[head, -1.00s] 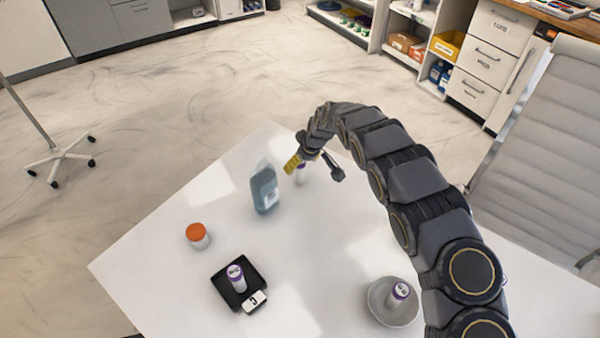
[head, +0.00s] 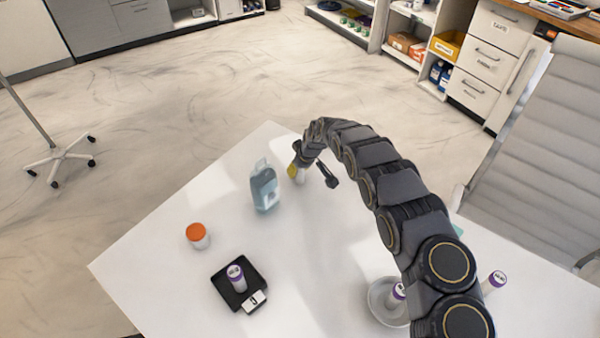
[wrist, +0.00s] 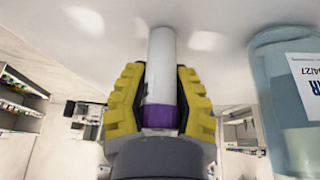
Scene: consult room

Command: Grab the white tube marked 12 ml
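My gripper (head: 298,172) is low over the far part of the white table. In the wrist view its yellow fingers (wrist: 161,85) lie close against both sides of a white tube (wrist: 161,65) with a purple cap, which points toward my palm. Its marking is not visible, and I cannot tell if it still touches the table. Similar purple-capped white tubes are elsewhere: one (head: 236,276) on a black tray, one (head: 398,291) in a grey dish, partly behind my arm, and one (head: 494,281) to the right of my arm. Their cap markings are too small to read.
A blue-tinted clear bottle (head: 265,189) stands just left of my gripper, close in the wrist view (wrist: 285,100). An orange-capped white jar (head: 198,236) stands further left. The black tray (head: 217,284) and grey dish (head: 378,306) are nearer. The table (head: 150,250) is clear at left.

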